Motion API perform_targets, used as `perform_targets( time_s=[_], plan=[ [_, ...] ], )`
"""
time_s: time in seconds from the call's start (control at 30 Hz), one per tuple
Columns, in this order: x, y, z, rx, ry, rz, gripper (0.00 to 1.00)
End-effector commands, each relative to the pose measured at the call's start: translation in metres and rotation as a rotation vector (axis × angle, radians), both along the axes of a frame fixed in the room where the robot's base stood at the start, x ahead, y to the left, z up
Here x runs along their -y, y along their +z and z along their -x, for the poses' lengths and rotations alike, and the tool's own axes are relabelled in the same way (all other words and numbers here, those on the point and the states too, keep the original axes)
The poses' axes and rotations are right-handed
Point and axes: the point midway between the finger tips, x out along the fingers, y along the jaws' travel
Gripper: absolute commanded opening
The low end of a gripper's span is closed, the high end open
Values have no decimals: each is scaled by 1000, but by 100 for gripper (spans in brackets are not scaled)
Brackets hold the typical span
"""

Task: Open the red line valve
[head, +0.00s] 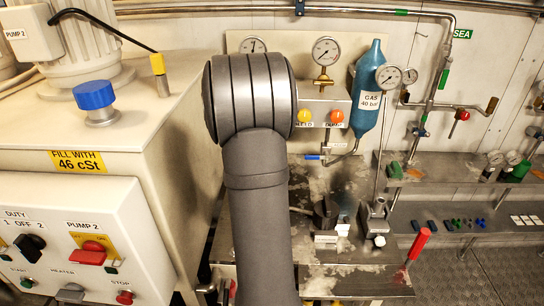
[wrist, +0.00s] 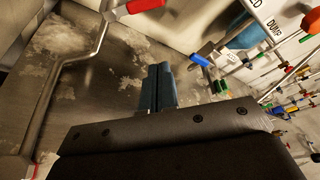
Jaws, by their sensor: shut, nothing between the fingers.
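A red lever handle (wrist: 146,6) shows at the top edge of the wrist view, on a valve joined to a bent metal pipe (wrist: 70,60) over a worn steel plate. I cannot tell for sure that this is the red line valve. My gripper (wrist: 158,72) is shut and empty, below the red handle in the picture and apart from it. A blue lever handle (wrist: 200,61) lies to the right of the fingertips. In the head view my arm covers the gripper and part of the bench; the blue handle (head: 313,157) shows just right of it.
A separate red-gripped lever (head: 419,243) stands at the bench's right. A pump cabinet (head: 80,235) fills the left. The steel plate (wrist: 100,100) has bare room.

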Motion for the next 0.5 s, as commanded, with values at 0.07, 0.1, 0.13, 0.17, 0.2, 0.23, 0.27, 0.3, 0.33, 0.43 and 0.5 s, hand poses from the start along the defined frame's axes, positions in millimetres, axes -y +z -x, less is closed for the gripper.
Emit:
perform_targets(
  time_s=[0.07,0.1,0.13,0.17,0.2,0.23,0.27,0.3,0.33,0.43,0.5],
  plan=[
    [1,-2,-4,0,-4,-12,0],
    [2,-3,-8,0,-4,-12,0],
    [3,-3,-12,0,-4,-12,0],
    [4,-4,-16,0,-4,-12,0],
    [7,-6,-22,-1,-6,-10,0],
    [8,-7,-28,1,-6,-10,0],
    [10,-9,-33,1,-6,-10,0],
    [11,-11,-42,0,-5,-9,0],
    [13,-12,-48,0,-5,-9,0],
    [19,-17,-69,0,-6,-8,0],
    [22,-20,-83,0,-4,-8,0]
  ],
)
